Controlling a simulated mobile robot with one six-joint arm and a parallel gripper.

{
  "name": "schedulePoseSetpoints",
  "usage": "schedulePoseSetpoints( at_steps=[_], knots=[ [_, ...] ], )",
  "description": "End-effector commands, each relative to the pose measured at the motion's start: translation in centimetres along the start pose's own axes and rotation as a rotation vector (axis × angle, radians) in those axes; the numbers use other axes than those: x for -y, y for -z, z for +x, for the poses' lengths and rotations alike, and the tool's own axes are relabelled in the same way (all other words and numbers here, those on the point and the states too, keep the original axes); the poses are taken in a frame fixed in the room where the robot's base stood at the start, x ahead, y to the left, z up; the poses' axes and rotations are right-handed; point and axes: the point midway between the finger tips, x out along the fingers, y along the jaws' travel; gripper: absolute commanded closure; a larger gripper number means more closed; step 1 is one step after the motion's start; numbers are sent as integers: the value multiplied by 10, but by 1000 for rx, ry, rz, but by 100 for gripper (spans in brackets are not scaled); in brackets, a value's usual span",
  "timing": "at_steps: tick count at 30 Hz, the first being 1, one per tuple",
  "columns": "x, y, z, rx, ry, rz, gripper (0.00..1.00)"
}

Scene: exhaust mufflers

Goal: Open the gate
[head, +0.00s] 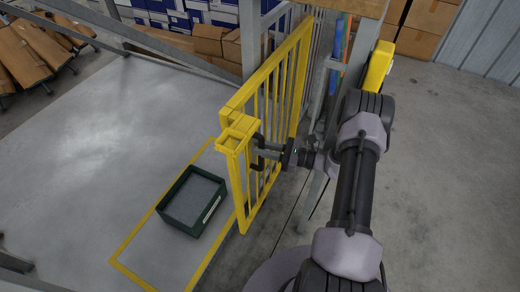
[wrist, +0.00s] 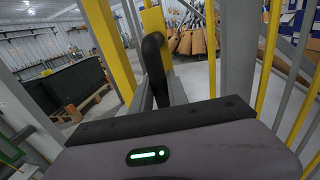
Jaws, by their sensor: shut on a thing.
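The yellow barred gate (head: 270,85) stands in the middle of the head view, running from the near post end back toward the shelving. A black handle (head: 259,140) sits on its near end, by the boxy yellow top. My gripper (head: 265,150) reaches in from the right and is shut on the handle. In the wrist view the black handle (wrist: 154,65) rises upright between my fingers, with a yellow gate bar (wrist: 108,45) to its left. The fingertips are partly hidden behind the handle and gripper body.
A dark green crate (head: 168,222) lies on the floor left of the gate, inside yellow floor lines. Cardboard boxes (head: 210,42) and shelving stand behind. A grey post (head: 250,40) rises by the gate.

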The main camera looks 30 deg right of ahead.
Motion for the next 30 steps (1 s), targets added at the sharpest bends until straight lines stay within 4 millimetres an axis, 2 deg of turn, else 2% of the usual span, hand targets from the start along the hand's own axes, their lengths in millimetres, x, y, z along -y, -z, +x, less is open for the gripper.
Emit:
schedulePoseSetpoints(
  at_steps=[2, 3, 6, 15, 17, 24, 30],
  knots=[
    [0, 0, 0, -1, 0, 0, 100],
    [0, 0, 0, -1, 0, -1, 74],
    [0, 0, 0, -1, 0, 0, 59],
    [0, 0, -2, 0, 1, 0, 59],
    [1, -2, -10, 0, 3, 0, 59],
    [1, -3, -62, 0, 4, 0, 59],
    [0, 0, -76, -1, 0, 0, 59]
  ],
)
